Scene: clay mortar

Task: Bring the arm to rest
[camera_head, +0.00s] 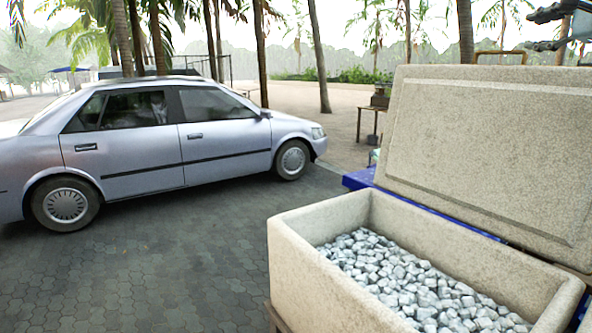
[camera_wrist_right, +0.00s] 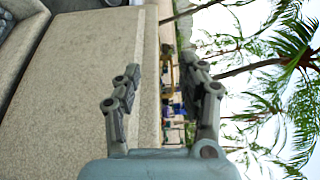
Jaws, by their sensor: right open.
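My right gripper (camera_head: 527,31) shows at the top right of the head view, in the air above the upper edge of the raised lid. Its two dark fingers are apart, with nothing seen between them. In the right wrist view the gripper (camera_wrist_right: 160,72) is also open and empty, with the lid's speckled face behind it on the left. My left gripper is in neither view.
A speckled stone-like chest (camera_head: 340,293) holds many pale grey cubes (camera_head: 410,280). Its lid (camera_head: 485,150) stands open behind it. A silver car (camera_head: 160,140) is parked at left. Palms and a small table (camera_head: 370,112) stand beyond. The paving before the car is clear.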

